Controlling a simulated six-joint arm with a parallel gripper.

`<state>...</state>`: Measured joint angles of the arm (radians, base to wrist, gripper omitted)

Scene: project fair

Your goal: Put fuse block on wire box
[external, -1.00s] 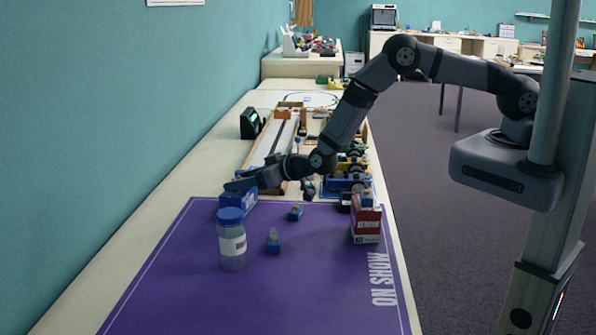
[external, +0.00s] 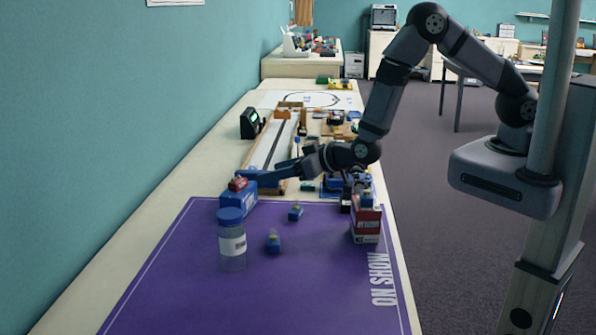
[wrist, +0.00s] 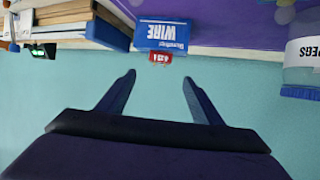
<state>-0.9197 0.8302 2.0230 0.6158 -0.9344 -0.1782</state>
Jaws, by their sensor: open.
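The wire box (external: 238,202) is blue and stands at the far left corner of the purple mat. In the wrist view the wire box (wrist: 163,35) appears upside down with white WIRE lettering. A small red block (external: 238,184) with white marking, apparently the fuse block, rests on top of the wire box. It also shows in the wrist view (wrist: 160,57), against the box's top. My gripper (external: 262,174) is open beside the box, to its right in the external view. In the wrist view its fingers (wrist: 158,78) are apart with nothing between them, clear of the red block.
A blue-lidded jar (external: 232,242) stands on the purple mat (external: 310,290). Two small blue blocks (external: 274,242) (external: 295,212) lie near it. A red-and-white box (external: 366,228) stands at the right edge. Wooden track and parts crowd the table behind; the mat's front is clear.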

